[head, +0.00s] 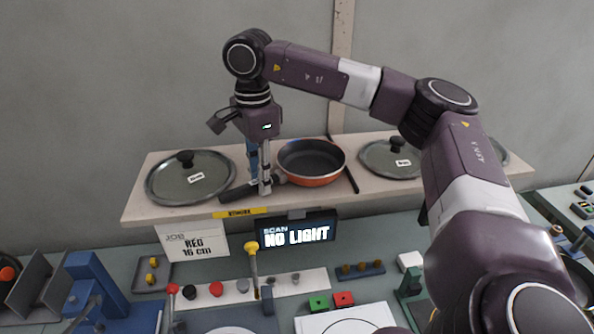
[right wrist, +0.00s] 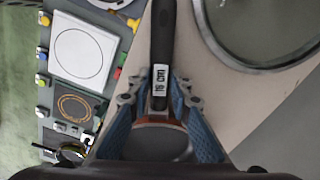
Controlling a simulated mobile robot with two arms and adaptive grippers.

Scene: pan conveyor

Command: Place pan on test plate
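The orange pan (head: 318,181) with a dark inside rests upright on the beige shelf, its black handle pointing left. In the right wrist view the pan (right wrist: 160,145) lies between the finger bases and its tagged handle (right wrist: 162,40) runs away from them. My right gripper (head: 262,188) points down at the handle, close to the pan body. Its blue-padded fingers (right wrist: 161,100) stand on either side of the handle; whether they press on it is unclear. A white square plate with a circle (head: 350,321), possibly the test plate, lies on the lower bench. My left gripper is not in view.
Glass lids (head: 165,188) and (head: 376,162) lie left and right of the pan on the shelf (head: 140,205). A yellow-topped lever (head: 252,255) and coloured buttons (head: 343,299) stand on the bench.

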